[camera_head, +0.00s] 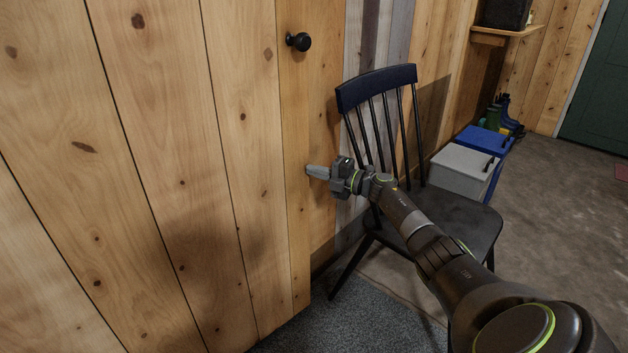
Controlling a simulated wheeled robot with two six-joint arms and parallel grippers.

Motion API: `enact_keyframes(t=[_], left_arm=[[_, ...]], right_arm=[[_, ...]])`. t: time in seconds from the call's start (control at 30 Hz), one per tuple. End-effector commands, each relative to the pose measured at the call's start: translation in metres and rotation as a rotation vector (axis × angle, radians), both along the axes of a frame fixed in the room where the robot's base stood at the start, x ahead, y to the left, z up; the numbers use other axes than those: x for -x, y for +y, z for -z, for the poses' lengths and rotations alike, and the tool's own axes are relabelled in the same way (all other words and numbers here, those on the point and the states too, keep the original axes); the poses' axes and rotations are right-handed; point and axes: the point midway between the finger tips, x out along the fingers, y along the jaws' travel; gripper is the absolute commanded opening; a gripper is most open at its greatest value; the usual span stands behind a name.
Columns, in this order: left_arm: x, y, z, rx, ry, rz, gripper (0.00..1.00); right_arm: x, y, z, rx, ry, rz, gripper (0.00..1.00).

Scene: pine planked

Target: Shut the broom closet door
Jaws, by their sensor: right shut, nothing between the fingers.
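The broom closet door (180,170) is a tall pine-planked panel filling the left of the head view. A round black knob (298,41) is near its right edge. The door's lower right corner stands out in front of the wall behind, so it looks ajar; the size of the gap is hard to tell. My right gripper (318,171) is shut and empty. Its grey fingertips point left beside the door's right edge, below the knob. I cannot tell whether they touch the door. My left gripper is not in view.
A dark spindle-back chair (465,213) stands right of the door, partly behind my right arm. Beyond it are a grey box (462,170), a blue box (483,138), boots (500,112) and a wall shelf (510,33). A grey mat (350,320) lies below. Open floor is at right.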

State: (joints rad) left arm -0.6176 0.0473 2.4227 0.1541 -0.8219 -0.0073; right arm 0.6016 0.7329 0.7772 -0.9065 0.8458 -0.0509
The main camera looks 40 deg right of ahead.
Motion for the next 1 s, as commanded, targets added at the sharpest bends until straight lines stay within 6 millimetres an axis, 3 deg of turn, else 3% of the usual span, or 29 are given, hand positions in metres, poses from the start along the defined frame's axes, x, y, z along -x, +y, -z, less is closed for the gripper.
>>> enact_keyframes(t=[0.2, 0.43, 0.83, 1.0], left_arm=[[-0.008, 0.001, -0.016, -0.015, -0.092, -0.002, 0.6], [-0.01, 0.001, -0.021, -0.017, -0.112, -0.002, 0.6], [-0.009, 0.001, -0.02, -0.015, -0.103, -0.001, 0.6], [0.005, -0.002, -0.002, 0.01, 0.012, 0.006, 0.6]], right_arm=[[-0.003, -0.005, 0.0, 0.0, 0.0, 0.009, 0.0], [-0.003, -0.006, -0.001, -0.001, 0.0, 0.01, 0.0], [-0.003, -0.006, -0.001, -0.001, 0.0, 0.01, 0.0], [0.001, -0.007, -0.002, -0.001, 0.0, 0.008, 0.0]])
